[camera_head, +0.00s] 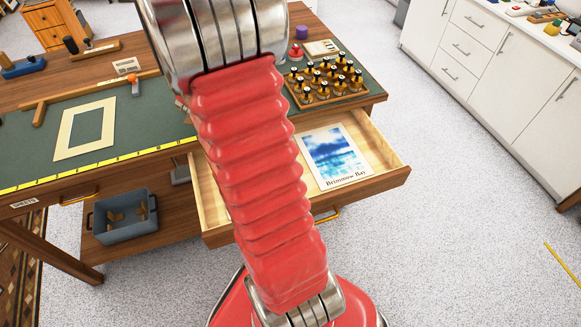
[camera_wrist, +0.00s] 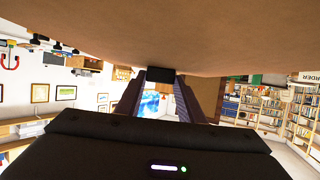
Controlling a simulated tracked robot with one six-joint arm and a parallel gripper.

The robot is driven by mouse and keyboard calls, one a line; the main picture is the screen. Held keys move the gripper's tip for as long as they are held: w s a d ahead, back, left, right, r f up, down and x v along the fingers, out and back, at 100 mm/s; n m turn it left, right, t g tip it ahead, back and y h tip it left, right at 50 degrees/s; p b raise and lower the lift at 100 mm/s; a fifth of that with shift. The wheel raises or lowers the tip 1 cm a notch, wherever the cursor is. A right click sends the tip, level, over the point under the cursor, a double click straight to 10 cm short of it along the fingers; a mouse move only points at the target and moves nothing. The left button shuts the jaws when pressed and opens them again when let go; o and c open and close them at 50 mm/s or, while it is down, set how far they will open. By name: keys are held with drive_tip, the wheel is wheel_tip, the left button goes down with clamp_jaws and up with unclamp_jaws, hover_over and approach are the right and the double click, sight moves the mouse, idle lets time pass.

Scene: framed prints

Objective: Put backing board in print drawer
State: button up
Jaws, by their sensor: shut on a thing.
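The open print drawer (camera_head: 361,190) is pulled out from the front of the workbench. A print (camera_head: 334,157) of a blue seascape, captioned at its bottom edge, lies in its right part. My red arm covers the drawer's left-middle part. In the wrist view, a broad plain brown sheet, the backing board (camera_wrist: 165,35), fills the top of the picture. My gripper (camera_wrist: 161,76) is shut on its edge, with dark fingers reaching up to it. The gripper and board are not in the head view.
On the bench are a cream mat frame (camera_head: 85,129), a rack of small bottles (camera_head: 325,82) and a T-shaped wooden tool (camera_head: 85,94). A grey bin (camera_head: 124,216) sits on the lower shelf. Open floor lies right of the drawer, before white cabinets (camera_head: 489,66).

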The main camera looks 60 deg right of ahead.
drive_tip(key=s+d+f+m+g, duration=0.1)
drive_tip(key=s+d+m+g, duration=0.3)
drive_tip(key=s, duration=0.5)
drive_tip(key=s+d+f+m+g, duration=0.1)
drive_tip(key=s+d+m+g, duration=0.15)
drive_tip(key=s+d, duration=0.45)
drive_tip(key=m+g+y, duration=0.2)
drive_tip(key=m+g, duration=0.4)
drive_tip(key=g, duration=0.1)
hover_over(346, 149)
wheel_tip(346, 149, down, 2)
drive_tip(key=shift+f+n, duration=0.1)
drive_tip(key=shift+n, duration=0.15)
wheel_tip(346, 149, down, 14)
drive_tip(key=shift+r, duration=0.2)
drive_tip(key=shift+f, duration=0.1)
drive_tip(key=shift+f, duration=2.1)
drive_tip(key=o, duration=1.2)
drive_tip(key=shift+c, duration=0.2)
